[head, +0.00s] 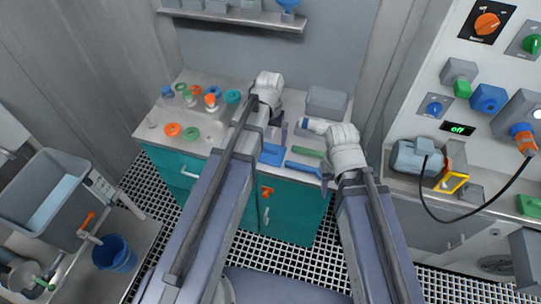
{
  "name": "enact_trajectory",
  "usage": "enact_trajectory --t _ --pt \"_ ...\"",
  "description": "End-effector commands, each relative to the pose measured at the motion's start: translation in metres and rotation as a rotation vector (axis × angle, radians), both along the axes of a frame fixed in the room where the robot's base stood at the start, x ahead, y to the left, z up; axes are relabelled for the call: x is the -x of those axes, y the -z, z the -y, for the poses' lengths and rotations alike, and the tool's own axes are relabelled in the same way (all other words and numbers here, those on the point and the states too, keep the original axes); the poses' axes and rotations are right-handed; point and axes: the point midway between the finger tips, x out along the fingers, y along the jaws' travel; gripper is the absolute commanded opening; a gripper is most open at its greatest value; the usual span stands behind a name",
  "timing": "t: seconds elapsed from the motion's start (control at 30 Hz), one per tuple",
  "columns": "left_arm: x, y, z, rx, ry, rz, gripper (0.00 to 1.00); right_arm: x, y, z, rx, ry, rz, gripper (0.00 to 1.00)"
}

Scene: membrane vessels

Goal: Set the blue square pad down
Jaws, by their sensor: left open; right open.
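The blue square pad (271,154) lies flat at the front of the counter, just below my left gripper in the picture. My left gripper (278,133) is open, close behind the pad; its fingers are small and partly hidden by its own wrist. I cannot tell whether it touches the pad. My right gripper (308,125) is open and reaches leftward over the counter, to the right of the left one. Nothing is clearly seen between its fingers.
A blue long-handled tool (304,170) and a green strip (308,152) lie right of the pad. A grey box (326,102) is at the back right. Teal cabinets (291,212) are below.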

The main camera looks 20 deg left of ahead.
Motion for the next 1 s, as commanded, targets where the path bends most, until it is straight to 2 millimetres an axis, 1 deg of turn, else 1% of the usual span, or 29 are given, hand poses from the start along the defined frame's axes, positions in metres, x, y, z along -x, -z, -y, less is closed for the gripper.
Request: enact_trajectory --t 0.17,0.4,0.5,0.6,0.83,1.0 --pt "-0.002 0.009 0.0 0.0 0.0 0.0 1.0 0.0 0.009 0.0 0.0 0.0 0.0 0.5" --pt "-0.01 0.039 0.0 0.0 0.0 0.0 1.0 0.0 0.039 0.0 0.0 0.0 0.0 0.5" --pt "-0.008 0.049 0.0 0.0 0.0 0.0 1.0 0.0 0.049 0.0 0.0 0.0 0.0 0.5" --pt "-0.008 0.053 0.0 0.0 0.0 0.0 1.0 0.0 0.053 0.0 0.0 0.0 0.0 0.5" --pt "-0.008 0.051 0.0 0.0 0.0 0.0 1.0 0.0 0.051 0.0 0.0 0.0 0.0 0.5" --pt "-0.008 0.051 0.0 0.0 0.0 0.0 0.81 0.0 0.051 0.0 0.0 0.0 0.0 0.5"
